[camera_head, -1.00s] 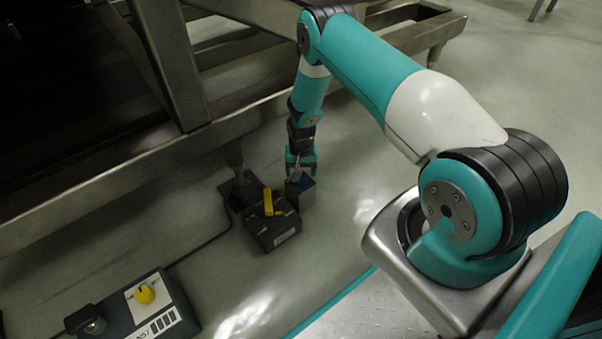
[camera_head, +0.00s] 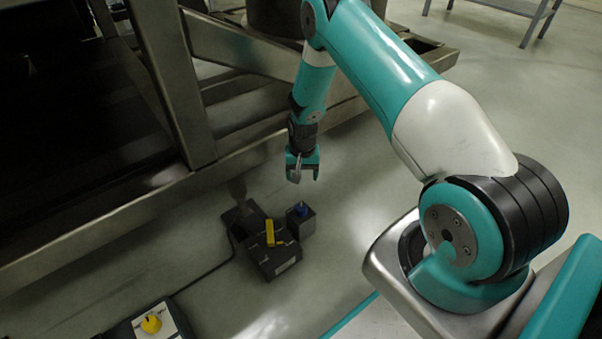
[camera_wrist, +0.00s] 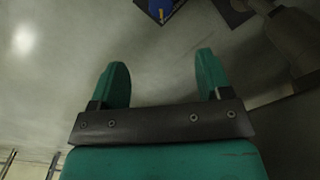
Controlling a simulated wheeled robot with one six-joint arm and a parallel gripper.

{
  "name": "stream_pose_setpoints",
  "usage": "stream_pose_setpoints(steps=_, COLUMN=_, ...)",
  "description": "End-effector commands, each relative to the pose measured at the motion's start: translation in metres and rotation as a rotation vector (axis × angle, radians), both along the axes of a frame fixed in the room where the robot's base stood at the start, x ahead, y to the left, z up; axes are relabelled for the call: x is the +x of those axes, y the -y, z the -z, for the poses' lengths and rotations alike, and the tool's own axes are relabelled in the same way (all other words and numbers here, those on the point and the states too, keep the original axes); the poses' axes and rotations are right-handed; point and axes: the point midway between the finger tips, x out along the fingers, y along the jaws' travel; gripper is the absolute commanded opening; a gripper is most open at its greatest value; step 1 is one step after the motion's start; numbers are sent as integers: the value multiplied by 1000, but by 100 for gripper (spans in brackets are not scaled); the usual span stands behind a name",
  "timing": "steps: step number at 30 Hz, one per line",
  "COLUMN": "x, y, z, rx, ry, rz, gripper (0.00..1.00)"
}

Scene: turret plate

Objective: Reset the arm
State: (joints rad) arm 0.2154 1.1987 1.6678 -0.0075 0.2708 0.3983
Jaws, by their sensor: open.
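My arm (camera_head: 375,55) reaches up and over from the right in the head view and hangs down at its far end. My gripper (camera_head: 303,178) is at that end, above the floor and apart from the dark box. It is open, and in the wrist view my gripper (camera_wrist: 160,75) shows two teal fingers spread with nothing between them.
A dark box (camera_head: 278,262) with a yellow handle (camera_head: 270,232) and a small block with a blue top (camera_head: 301,220) stand on the floor below my gripper. A metal frame (camera_head: 120,205) runs along the left. A control box with a yellow knob (camera_head: 151,324) is at lower left.

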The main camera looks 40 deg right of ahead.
Motion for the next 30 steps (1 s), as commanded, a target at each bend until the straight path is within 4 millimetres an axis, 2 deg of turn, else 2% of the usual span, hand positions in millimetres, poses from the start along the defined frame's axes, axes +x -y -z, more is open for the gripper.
stream_pose_setpoints(steps=8, x=0, y=0, z=-1, rx=1, ry=1, rz=-1, gripper=72)
stream_pose_setpoints(steps=11, x=4, y=-7, z=-14, rx=7, ry=9, rz=-22, gripper=72)
stream_pose_setpoints(steps=14, x=10, y=-27, z=-52, rx=30, ry=28, rz=-84, gripper=72)
stream_pose_setpoints(steps=17, x=10, y=-61, z=-110, rx=67, ry=55, rz=-190, gripper=72)
stream_pose_setpoints(steps=18, x=6, y=-76, z=-135, rx=85, ry=65, rz=-240, gripper=72)
stream_pose_setpoints(steps=20, x=-3, y=-100, z=-172, rx=110, ry=79, rz=-318, gripper=72)
stream_pose_setpoints(steps=24, x=-41, y=-150, z=-249, rx=167, ry=115, rz=-506, gripper=72)
stream_pose_setpoints(steps=26, x=-63, y=-169, z=-278, rx=188, ry=129, rz=-589, gripper=72)
stream_pose_setpoints(steps=30, x=-125, y=-205, z=-333, rx=235, ry=160, rz=-784, gripper=72)
